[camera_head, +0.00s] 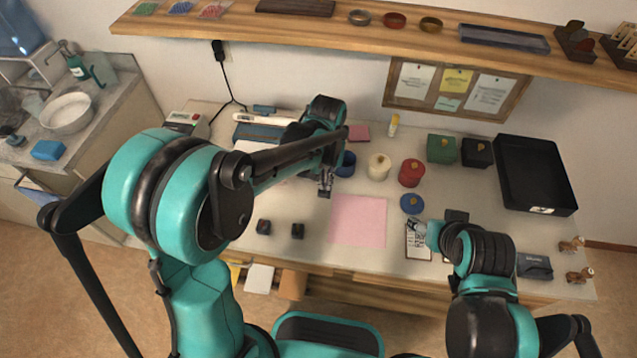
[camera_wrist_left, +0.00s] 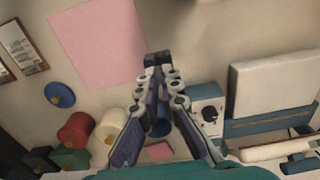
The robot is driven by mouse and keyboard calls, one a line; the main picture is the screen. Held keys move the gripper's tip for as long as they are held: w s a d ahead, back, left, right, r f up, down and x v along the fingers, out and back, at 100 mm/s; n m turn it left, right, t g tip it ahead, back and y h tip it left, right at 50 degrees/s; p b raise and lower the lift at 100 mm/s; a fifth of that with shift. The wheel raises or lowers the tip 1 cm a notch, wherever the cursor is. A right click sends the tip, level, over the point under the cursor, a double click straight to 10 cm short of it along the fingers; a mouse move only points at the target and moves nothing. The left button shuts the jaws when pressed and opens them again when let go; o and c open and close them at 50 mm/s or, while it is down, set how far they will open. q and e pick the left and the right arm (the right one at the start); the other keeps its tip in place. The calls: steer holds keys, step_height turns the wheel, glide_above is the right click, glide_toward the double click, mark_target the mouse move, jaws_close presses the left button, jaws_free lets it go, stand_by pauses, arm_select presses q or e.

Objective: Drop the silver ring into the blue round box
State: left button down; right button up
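The blue round box (camera_head: 346,165) stands on the table without its lid on, partly behind my left arm. It also shows between the fingers in the left wrist view (camera_wrist_left: 160,127). A blue lid with a yellow knob (camera_head: 411,203) lies apart from it, to the right. My left gripper (camera_head: 325,190) is in front and left of the blue box, above the table. Its fingertips (camera_wrist_left: 157,66) come together in the wrist view. I cannot make out the silver ring in either view. My right gripper (camera_head: 418,228) is just below the blue lid, its fingers too small to read.
A white round box (camera_head: 379,167) and a red one (camera_head: 411,173) stand right of the blue box. Green (camera_head: 441,149) and black (camera_head: 476,153) boxes and a black tray (camera_head: 536,172) are farther right. A pink sheet (camera_head: 359,220) lies flat. Two small black blocks (camera_head: 298,231) (camera_head: 264,227) sit left.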

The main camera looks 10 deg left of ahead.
arm_select(q)
steer(key=shift+w+a+f+b, duration=0.45)
steer(key=shift+a+f+b, duration=0.15)
steer(key=shift+a+f, duration=0.6)
steer(key=shift+w+a+f+b, duration=0.4)
steer(key=shift+a+f+b, duration=0.35)
steer(key=shift+f, duration=0.75)
steer(key=shift+w+a+f+b, duration=0.5)
steer(key=shift+a+f, duration=0.65)
steer(key=shift+f, duration=0.2)
steer(key=shift+s, duration=0.1)
steer(key=shift+f, duration=0.15)
steer(key=c, duration=1.7)
jaws_free()
